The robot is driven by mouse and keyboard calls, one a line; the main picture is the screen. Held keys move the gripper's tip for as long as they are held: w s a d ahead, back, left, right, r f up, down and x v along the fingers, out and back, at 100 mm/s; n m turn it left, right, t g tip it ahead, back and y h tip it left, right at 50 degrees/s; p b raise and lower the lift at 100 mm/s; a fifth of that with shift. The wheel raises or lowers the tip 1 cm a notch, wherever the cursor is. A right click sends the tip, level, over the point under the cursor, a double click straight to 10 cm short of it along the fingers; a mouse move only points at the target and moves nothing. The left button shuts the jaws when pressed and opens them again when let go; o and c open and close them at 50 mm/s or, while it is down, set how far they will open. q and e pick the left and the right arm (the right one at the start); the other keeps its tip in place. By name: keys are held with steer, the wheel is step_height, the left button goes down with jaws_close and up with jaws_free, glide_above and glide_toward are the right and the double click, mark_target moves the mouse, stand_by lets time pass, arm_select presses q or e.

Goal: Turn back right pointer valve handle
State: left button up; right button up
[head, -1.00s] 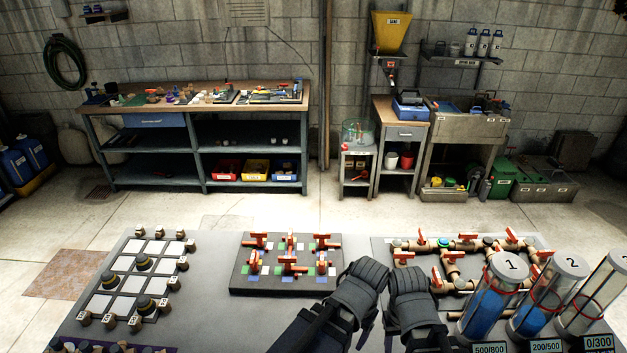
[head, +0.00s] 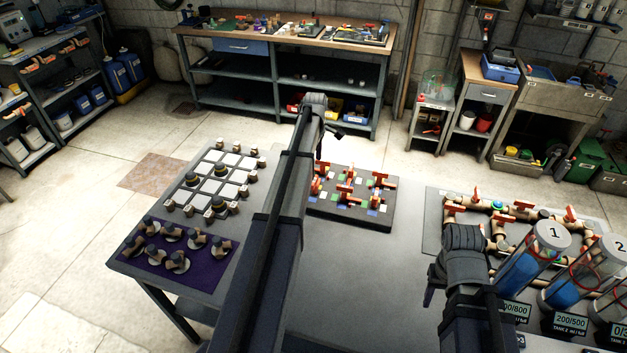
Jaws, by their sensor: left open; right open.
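A dark board (head: 345,219) on the grey table bears two rows of orange-red valve handles (head: 381,178) with coloured squares beside them. A pipe panel (head: 434,225) to its right carries more orange-red handles (head: 523,205). Which handle is the right pointer valve cannot be told. My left arm reaches across the table; its gripper (head: 328,148) is open above the far left edge of the valve board, and the arm hides the board's left side. My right gripper (head: 430,290) is open near the pipe panel's left front, and its wrist hides part of that panel.
Tanks 1 (head: 532,262) and 2 (head: 585,280) stand close right of my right arm. At left are a grid board with knobs (head: 212,180) and a purple mat (head: 160,262) with several pieces. Bare tabletop (head: 370,270) lies between my arms.

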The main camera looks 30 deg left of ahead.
mark_target(315, 180)
arm_select(q)
steer(key=shift+f+b, duration=3.95)
steer(key=shift+f, duration=0.05)
steer(key=shift+r, duration=0.1)
steer(key=c, duration=1.3)
